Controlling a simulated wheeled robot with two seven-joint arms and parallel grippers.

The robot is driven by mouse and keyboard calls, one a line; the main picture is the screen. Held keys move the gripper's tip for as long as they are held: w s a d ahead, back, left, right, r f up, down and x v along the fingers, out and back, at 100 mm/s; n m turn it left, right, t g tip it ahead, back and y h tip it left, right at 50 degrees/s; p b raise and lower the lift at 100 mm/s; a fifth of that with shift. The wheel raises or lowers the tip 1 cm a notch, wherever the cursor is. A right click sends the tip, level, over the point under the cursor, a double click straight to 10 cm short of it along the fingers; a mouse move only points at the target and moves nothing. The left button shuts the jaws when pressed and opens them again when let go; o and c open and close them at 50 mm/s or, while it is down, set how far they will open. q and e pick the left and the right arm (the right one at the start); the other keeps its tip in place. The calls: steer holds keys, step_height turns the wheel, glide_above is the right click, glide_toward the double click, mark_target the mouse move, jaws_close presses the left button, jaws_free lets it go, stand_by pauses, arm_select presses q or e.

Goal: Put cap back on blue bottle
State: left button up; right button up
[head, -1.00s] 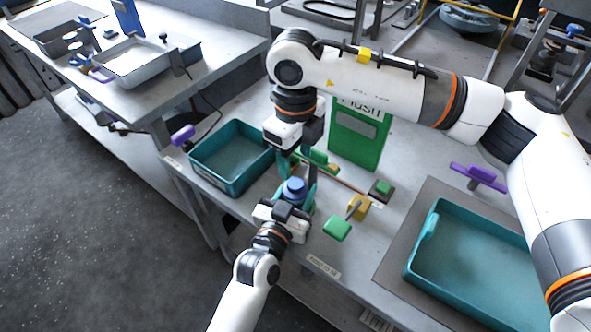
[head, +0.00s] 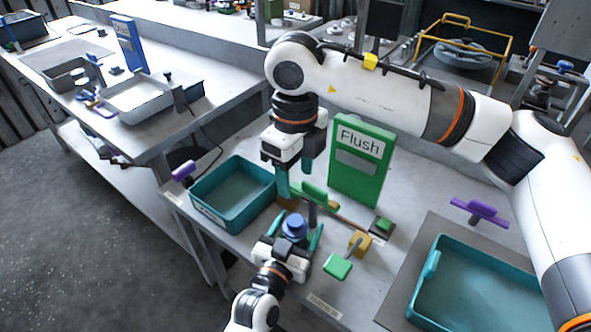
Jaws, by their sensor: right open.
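The blue bottle (head: 294,235) stands upright between the teal fingers of my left gripper (head: 294,238), which is shut on it at the table's front edge. A rounded blue top (head: 295,222), apparently the cap, sits on the bottle; I cannot tell how firmly it is seated. My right gripper (head: 294,183) is open and empty above and behind the bottle, fingers pointing down and clear of the blue top. The lower part of the bottle is hidden by my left gripper.
A teal bin (head: 207,212) is left of the bottle. Behind stands a green Flush board (head: 350,180). A green-handled yellow valve (head: 338,266) and a green button (head: 382,225) are to the right, with a larger teal tray (head: 430,262) beyond.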

arm_select(q)
steer(key=v, duration=1.2)
